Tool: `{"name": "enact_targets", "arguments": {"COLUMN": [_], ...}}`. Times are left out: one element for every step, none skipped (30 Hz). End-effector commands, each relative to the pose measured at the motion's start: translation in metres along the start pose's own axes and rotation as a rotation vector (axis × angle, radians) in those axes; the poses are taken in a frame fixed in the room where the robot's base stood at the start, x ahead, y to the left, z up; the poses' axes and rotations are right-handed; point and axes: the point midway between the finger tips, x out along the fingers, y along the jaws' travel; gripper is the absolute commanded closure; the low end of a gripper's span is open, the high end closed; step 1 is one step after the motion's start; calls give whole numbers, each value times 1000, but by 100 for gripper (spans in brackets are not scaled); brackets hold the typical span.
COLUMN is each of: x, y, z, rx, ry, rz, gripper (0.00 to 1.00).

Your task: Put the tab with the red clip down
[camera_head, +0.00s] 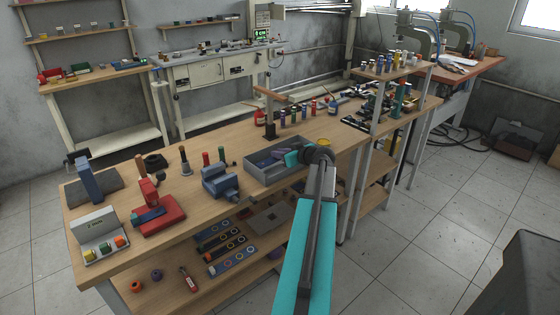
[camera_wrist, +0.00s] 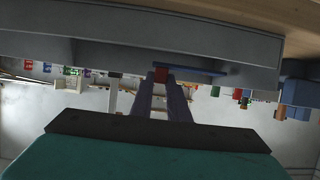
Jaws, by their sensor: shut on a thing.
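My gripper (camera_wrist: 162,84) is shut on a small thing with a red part. The red clip (camera_wrist: 160,74) shows between the fingertips in the wrist view. A flat blue strip (camera_wrist: 200,71) runs to the right of it, perhaps the tab's body. In the head view my teal arm reaches over the bench to the grey tray (camera_head: 284,178), and my gripper (camera_head: 292,157) is at the tray's right end. The held tab is too small to make out there. The tray's grey wall (camera_wrist: 150,22) spans the upper wrist view, close to the fingertips.
Blue and dark pieces (camera_head: 262,158) lie in the tray. A blue vise (camera_head: 220,183) stands left of it on the wooden bench (camera_head: 190,208). Several small bottles (camera_head: 293,117) stand behind it. A red fixture (camera_head: 158,213) is further left. Some bench surface between these is bare.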

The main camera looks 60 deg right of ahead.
Motion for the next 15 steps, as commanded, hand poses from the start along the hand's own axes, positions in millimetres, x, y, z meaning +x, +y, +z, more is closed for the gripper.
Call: {"name": "enact_targets", "arguments": {"x": [1, 2, 4, 4, 6, 7, 8, 9, 9, 10, 10, 10, 10, 10, 10], "y": [0, 0, 0, 1, 1, 1, 1, 1, 1, 1, 1, 1, 1, 1, 1], "z": [6, 9, 13, 16, 18, 22, 24, 26, 28, 29, 30, 30, 31, 31, 31], "rx": [4, 4, 4, 4, 4, 3, 3, 3, 2, 3, 2, 2, 2, 2, 2], "ry": [-2, -2, -2, -2, -1, -2, -2, -2, -1, -1, -1, 0, 0, 0, 0], "rz": [1, 1, 1, 2, 2, 2, 2, 1, 2, 2, 2, 2, 2, 2, 2], "gripper": [100, 100, 100, 100, 100, 100, 100, 100, 100, 100, 100, 100, 100, 100, 100]}}
